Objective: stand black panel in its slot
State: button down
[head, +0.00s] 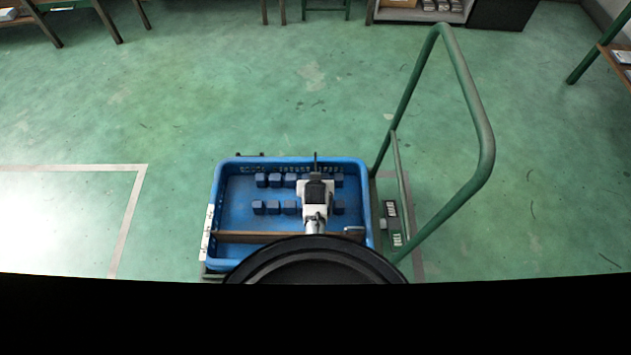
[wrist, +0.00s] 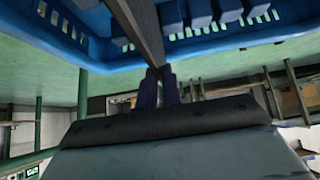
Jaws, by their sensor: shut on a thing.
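The black panel (head: 315,158) shows only as a thin dark edge at my gripper in the head view, reaching toward the tray's far wall. In the wrist view a narrow grey-dark strip (wrist: 141,25), seen nearly edge-on, runs into the fingertips. My gripper (head: 317,181) is shut on it, over the right half of the blue tray (head: 213,215). The fingers (wrist: 158,77) also show in the wrist view. Two rows of blue blocks (head: 259,207) with gaps between them form slots in the tray. My gripper and wrist hide some blocks. I cannot tell whether the panel's lower edge is in a slot.
A brown strip (head: 265,237) crosses the front of the tray. The tray sits on a cart with a green tube handle (head: 470,80) rising at the right. Small labelled items (head: 391,210) lie beside the tray. Open green floor surrounds the cart.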

jog(key=shift+f+b, duration=0.45)
jog(key=shift+f, duration=0.35)
jog(key=c, duration=1.5)
grip_release()
jog(key=shift+r, duration=0.1)
jog(key=p+v, duration=1.2)
jog(key=shift+r, duration=0.1)
jog(key=shift+p+v, duration=0.8)
jog(key=shift+p, duration=0.05)
jog(key=shift+s, duration=0.1)
